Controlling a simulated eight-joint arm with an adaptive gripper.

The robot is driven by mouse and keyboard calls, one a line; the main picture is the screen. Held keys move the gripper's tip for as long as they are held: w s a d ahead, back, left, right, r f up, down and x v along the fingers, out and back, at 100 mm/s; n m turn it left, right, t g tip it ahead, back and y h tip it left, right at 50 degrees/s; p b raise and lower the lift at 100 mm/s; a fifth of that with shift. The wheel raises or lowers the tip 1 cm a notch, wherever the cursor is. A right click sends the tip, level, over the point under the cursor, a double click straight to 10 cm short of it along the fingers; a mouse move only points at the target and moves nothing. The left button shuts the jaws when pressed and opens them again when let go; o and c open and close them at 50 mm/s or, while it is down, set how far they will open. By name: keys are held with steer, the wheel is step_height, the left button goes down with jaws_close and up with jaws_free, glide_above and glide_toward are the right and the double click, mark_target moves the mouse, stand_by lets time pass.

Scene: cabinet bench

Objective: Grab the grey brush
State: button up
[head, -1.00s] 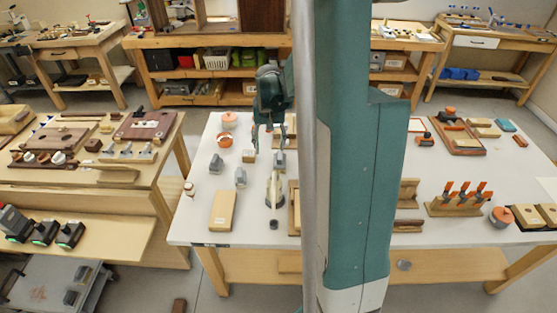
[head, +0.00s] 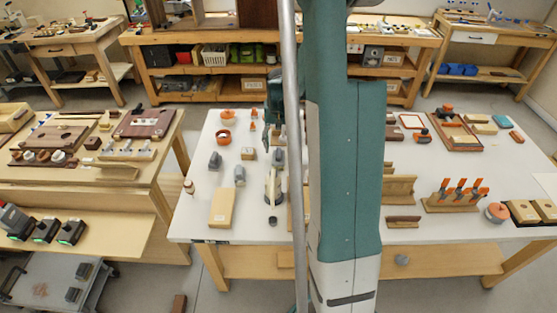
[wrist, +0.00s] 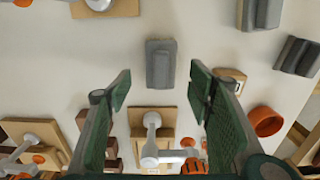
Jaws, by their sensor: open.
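Several grey block-like pieces show, and I cannot tell surely which is the grey brush. One grey piece with a raised ridge (wrist: 160,63) lies between and just beyond my fingertips in the wrist view; it seems to be the one (head: 279,158) left of my column in the head view. Another grey piece (wrist: 298,55) lies to the right, and a third (wrist: 260,14) stands at the top. My gripper (wrist: 160,78) is open and empty, its two green-padded fingers apart on either side of the near end of the central piece.
An orange ring-like cup (wrist: 265,120) and a small wooden block (wrist: 231,76) lie right of my fingers in the wrist view. Wooden pieces with pale fittings (wrist: 152,128) lie below. The white table (head: 200,205) is bare around the central grey piece.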

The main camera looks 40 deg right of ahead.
mark_target(279, 152)
steer(key=shift+f, duration=1.05)
steer(key=shift+f, duration=0.1)
steer(key=shift+a+f+b, duration=0.1)
steer(key=shift+f+b, duration=0.55)
steer(key=shift+f, duration=1.85)
steer(key=shift+c, duration=0.4)
steer(key=c, duration=1)
